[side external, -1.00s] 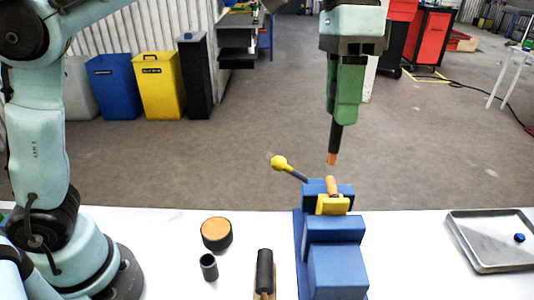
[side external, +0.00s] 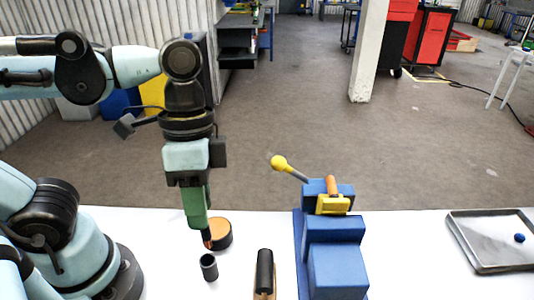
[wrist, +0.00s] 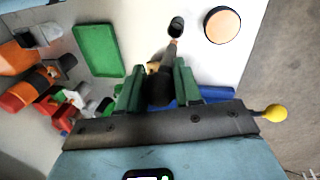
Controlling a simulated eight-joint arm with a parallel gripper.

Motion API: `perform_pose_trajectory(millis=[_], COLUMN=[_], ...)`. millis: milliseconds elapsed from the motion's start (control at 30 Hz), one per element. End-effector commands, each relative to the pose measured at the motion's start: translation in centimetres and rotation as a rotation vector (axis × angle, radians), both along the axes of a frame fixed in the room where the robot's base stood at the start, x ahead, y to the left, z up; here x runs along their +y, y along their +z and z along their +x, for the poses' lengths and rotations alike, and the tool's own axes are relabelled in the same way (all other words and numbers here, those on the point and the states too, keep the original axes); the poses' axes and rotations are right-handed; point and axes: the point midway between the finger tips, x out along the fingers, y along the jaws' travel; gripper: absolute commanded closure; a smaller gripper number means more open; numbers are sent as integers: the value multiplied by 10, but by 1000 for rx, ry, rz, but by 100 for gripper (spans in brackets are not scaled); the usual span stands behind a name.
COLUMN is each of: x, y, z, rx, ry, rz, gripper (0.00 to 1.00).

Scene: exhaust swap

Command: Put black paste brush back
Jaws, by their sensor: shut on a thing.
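My gripper (side external: 197,222) has green fingers and points down, shut on the black paste brush (side external: 206,235). Only the brush's lower end shows in the side view, with a dark shaft and orange tip. In the wrist view the brush (wrist: 168,62) sticks out from between the fingers of my gripper (wrist: 160,80), its tip towards a small black open cup (wrist: 176,24). In the side view the cup (side external: 209,268) stands upright on the white table, just below the tip. The brush appears to be above the cup and outside it.
A black tin with an orange top (side external: 220,233) stands close behind the cup. A black cylinder on a tan base (side external: 264,270) and a blue stepped fixture with a yellow-knobbed lever (side external: 335,255) are to the right. A metal tray (side external: 490,245) is far right; a green tray (wrist: 98,50) shows too.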

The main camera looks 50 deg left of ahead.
Motion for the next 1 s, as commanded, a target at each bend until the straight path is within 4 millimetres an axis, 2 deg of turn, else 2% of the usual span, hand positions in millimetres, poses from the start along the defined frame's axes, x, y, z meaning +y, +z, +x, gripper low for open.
perform_pose_trajectory(millis=[100, 400, 633, 1000], x=[3, 4, 3, 4], y=[-9, -43, -55, -88], z=[-6, -7, -7, -7], rx=[0, -1, -1, -2], ry=[2, 2, 2, 2], rz=[0, 0, 0, 1], gripper=[100, 100, 100, 100])
